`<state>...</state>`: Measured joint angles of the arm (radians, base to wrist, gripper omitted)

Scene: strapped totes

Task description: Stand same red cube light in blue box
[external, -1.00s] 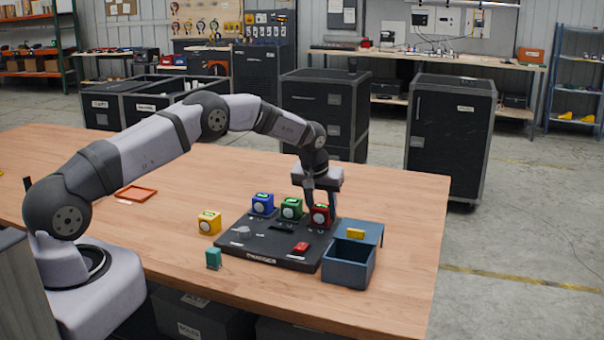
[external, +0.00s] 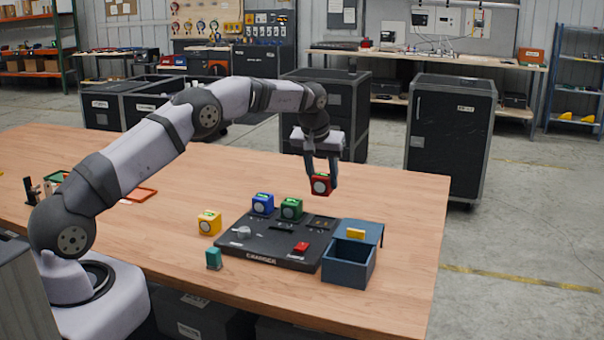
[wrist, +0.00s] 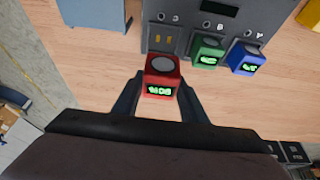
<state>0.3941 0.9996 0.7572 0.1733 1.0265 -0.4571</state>
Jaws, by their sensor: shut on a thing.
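My gripper (external: 322,176) is shut on a red cube light (external: 321,185) and holds it in the air above the back right of the black charger board. In the wrist view the red cube light (wrist: 160,79) sits upright between the two fingers, with a round pale lens and a lit green display. The blue box (external: 348,268) stands on the table at the board's right, open at the top, its lid tilted out behind it. A yellow block (external: 355,233) lies on the lid. The box also shows at the top left of the wrist view (wrist: 96,12).
The table right of the box is clear.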

